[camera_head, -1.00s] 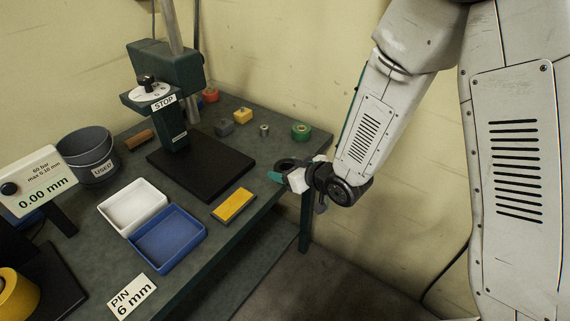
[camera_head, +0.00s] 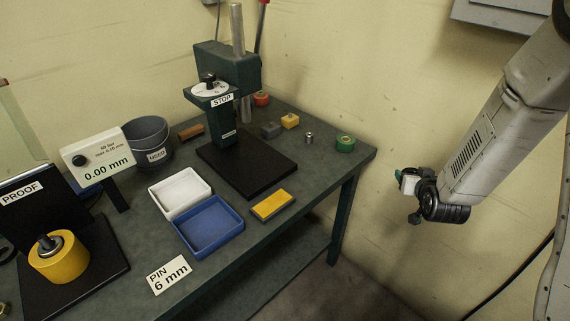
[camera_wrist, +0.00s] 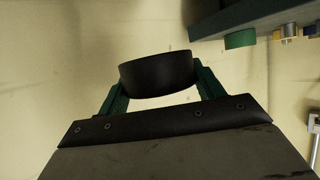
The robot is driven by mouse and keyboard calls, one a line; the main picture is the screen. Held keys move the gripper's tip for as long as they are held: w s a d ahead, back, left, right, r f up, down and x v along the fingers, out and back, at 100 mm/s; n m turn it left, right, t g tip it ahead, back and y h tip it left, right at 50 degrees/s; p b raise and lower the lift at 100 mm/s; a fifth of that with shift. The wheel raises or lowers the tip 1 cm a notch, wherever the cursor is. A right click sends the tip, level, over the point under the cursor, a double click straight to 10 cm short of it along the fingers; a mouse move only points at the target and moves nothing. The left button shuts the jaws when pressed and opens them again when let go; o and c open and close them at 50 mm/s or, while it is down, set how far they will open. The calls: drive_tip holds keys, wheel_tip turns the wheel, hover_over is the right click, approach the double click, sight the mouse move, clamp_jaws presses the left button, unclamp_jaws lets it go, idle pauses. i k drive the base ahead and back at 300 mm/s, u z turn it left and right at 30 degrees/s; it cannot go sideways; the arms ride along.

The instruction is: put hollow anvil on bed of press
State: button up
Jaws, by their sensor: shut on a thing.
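My gripper (camera_wrist: 155,85) is shut on a short, thick black round piece (camera_wrist: 157,74), which I take to be the hollow anvil. The green fingers hold it at its two sides; its hole does not show in the wrist view. In the head view my gripper (camera_head: 410,177) hangs in the air right of the bench, apart from it, and the held piece is hard to make out. The press (camera_head: 226,68) stands at the back of the bench. Its bed, a flat black plate (camera_head: 262,178), is bare in front of the column.
On the bench (camera_head: 330,178) near the bed are a green ring (camera_head: 345,144), a small metal cylinder (camera_head: 309,138), a yellow block (camera_head: 271,205) and a blue tray (camera_head: 238,244). A white tray (camera_head: 207,184) and a grey bucket (camera_head: 146,132) stand left of the press.

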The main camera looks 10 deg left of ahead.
sight(251, 160)
drive_tip(key=u, duration=0.05)
drive_tip(key=k, duration=1.45)
drive_tip(key=z, duration=0.35)
drive_tip(key=i, duration=1.3)
drive_tip(key=u, duration=0.9)
drive_tip(key=i, duration=0.8)
drive_tip(key=u, duration=0.05)
